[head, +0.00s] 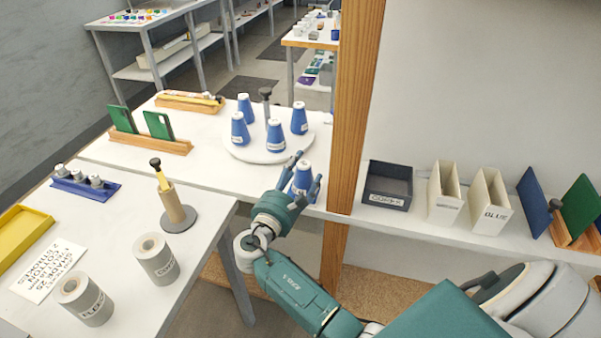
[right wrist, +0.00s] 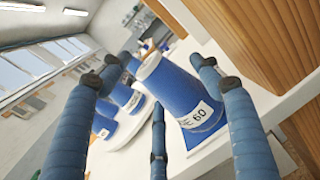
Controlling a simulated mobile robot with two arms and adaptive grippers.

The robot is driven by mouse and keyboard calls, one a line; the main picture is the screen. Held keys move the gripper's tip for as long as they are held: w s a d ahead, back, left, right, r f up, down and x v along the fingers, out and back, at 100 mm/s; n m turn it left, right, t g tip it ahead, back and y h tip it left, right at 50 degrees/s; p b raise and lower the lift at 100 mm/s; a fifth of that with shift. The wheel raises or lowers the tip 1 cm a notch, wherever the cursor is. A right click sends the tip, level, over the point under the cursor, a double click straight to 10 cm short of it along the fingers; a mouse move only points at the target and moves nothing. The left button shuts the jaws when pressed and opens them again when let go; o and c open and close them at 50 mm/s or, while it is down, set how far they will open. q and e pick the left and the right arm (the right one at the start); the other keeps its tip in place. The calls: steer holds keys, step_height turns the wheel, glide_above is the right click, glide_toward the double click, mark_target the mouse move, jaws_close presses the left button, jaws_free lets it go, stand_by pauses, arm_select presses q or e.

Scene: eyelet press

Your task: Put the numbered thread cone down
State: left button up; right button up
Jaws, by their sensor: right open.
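The numbered thread cone (head: 302,182) is blue with a white top and stands upright on the white table near its front edge, just right of the round white turntable. My right gripper (head: 307,170) is open around it. In the right wrist view, the cone (right wrist: 182,92) shows a label reading 60 and sits between my spread fingers (right wrist: 157,75), close to the right-hand one. Whether any finger touches it I cannot tell. Several similar blue cones stand on the turntable (head: 238,152). My left gripper is not in view.
A wooden post (head: 352,120) rises just right of the cone. A dark grey bin (head: 388,185) and white holders (head: 443,190) stand on the shelf further right. A grey-based stand (head: 178,215) and two grey cylinders (head: 155,260) are on the left table.

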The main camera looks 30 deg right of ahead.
steer(key=shift+a+r, duration=0.1)
steer(key=shift+r, duration=0.05)
steer(key=b+v, duration=0.1)
steer(key=v, duration=1.1)
steer(key=shift+b, duration=0.4)
